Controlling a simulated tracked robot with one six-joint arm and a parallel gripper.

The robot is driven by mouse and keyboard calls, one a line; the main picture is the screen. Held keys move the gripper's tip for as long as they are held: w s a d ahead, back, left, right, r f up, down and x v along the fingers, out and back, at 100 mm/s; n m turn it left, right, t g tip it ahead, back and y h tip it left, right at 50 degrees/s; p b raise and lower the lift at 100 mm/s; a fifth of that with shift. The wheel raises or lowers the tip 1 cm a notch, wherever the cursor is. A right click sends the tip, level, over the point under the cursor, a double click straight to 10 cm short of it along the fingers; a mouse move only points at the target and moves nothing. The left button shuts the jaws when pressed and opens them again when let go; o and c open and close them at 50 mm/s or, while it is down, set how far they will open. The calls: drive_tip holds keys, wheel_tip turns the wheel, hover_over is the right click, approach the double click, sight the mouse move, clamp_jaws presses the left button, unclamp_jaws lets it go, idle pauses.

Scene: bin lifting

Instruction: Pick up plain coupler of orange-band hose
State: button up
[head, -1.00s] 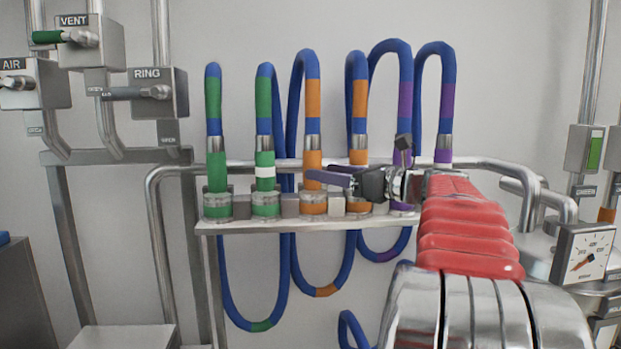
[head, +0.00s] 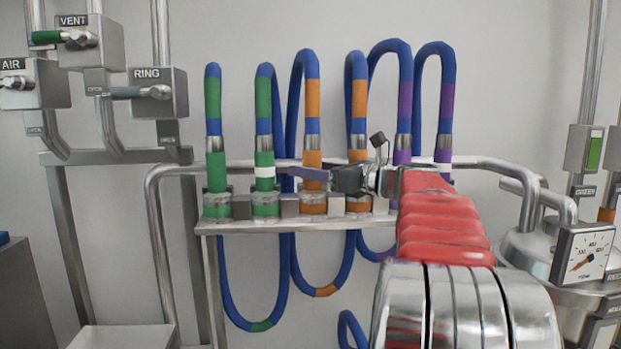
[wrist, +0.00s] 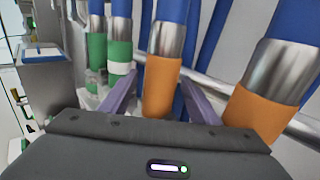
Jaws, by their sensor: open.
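The orange-band hose (head: 312,98) is a blue hose looping up and over, with an orange coupler at each end in the rack. Its left coupler (head: 313,158) shows plain orange under a metal collar, with no white band on the visible part. Its right coupler (head: 358,155) is partly hidden behind my gripper. My gripper (head: 305,173) is open, pointing left, with one purple finger across the front of the left coupler. In the wrist view the left coupler (wrist: 161,88) appears between the two fingers (wrist: 160,100); contact cannot be told. The right coupler (wrist: 265,108) stands to the right.
The green-band couplers (head: 215,170) stand just left, one with a white ring (head: 265,172). Purple-band couplers (head: 443,158) stand to the right, partly behind my arm. A horizontal pipe (head: 480,163) runs behind. The rack shelf (head: 260,226) lies below.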

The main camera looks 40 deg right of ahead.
sight(320, 139)
drive_tip(key=shift+c, duration=0.3)
drive_tip(key=c, duration=1.3)
drive_tip(key=shift+r, duration=0.1)
drive_tip(key=shift+r, duration=3.55)
drive_tip(key=s+d, duration=0.3)
drive_tip(key=s, duration=1.4)
drive_tip(key=shift+s+d, duration=0.15)
drive_tip(key=shift+s, duration=0.25)
drive_tip(key=shift+f, duration=0.1)
drive_tip(key=shift+s, duration=0.1)
